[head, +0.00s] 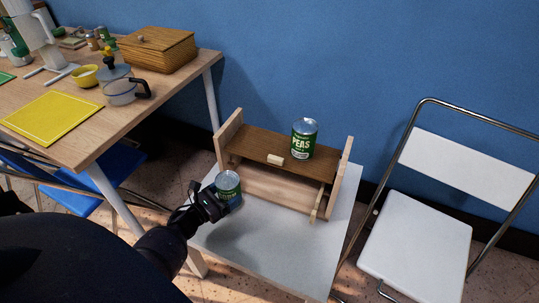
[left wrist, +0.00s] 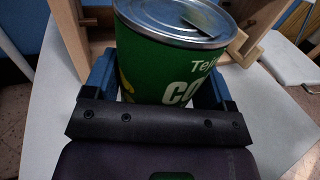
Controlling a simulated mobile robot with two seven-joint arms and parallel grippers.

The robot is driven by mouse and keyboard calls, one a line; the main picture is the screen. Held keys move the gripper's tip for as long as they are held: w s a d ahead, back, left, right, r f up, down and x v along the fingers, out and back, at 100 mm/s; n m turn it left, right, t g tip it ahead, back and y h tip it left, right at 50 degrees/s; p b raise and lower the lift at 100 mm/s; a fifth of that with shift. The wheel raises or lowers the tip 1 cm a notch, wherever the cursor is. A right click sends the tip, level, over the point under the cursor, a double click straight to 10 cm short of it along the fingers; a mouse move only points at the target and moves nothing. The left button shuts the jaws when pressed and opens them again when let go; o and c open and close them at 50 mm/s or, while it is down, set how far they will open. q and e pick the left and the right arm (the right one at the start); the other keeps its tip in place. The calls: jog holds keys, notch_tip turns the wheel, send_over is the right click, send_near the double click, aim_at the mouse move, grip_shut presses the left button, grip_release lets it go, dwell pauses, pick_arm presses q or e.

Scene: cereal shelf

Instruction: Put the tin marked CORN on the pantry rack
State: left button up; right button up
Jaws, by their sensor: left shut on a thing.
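The green tin marked CORN (left wrist: 165,65) fills the middle of the left wrist view, its lettering partly cut off by the gripper. The tin also shows in the head view (head: 228,185), at the left front of the rack. My left gripper (head: 212,200) is shut on the tin, with a finger on each side of it in the left wrist view (left wrist: 155,95). The tin looks upright. The wooden pantry rack (head: 255,145) stands on a small white table, and a green PEAS tin (head: 304,139) stands on its brown upper shelf. My right gripper is not in view.
The white table (head: 265,245) has bare room in front of the rack. A small light block (head: 275,159) is at the upper shelf's front edge. A white folding chair (head: 420,235) stands at right. A wooden table (head: 120,110) at left holds a bread box (head: 157,50), a pot and a yellow mat.

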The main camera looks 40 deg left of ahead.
pick_arm(q)
jog(key=w, duration=0.4)
jog(key=w+d, duration=0.1)
jog(key=w, duration=0.3)
jog(key=w+b, duration=0.1)
jog(key=w, duration=0.4)
jog(key=shift+d, duration=0.35)
jog(key=shift+w, duration=0.65)
notch_tip(320, 180, down, 3)
jog(key=shift+d+f+b, duration=0.15)
jog(key=shift+f+b, duration=0.05)
jog(key=shift+b, duration=0.65)
jog(key=shift+w+f, duration=0.15)
jog(key=shift+f, duration=0.05)
jog(key=shift+r, duration=0.2)
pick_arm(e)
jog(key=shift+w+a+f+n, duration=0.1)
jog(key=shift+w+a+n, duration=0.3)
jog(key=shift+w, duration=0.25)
pick_arm(q)
jog(key=shift+f, duration=0.3)
jog(key=o, duration=1.2)
jog(key=shift+r, duration=0.1)
jog(key=shift+c, duration=0.2)
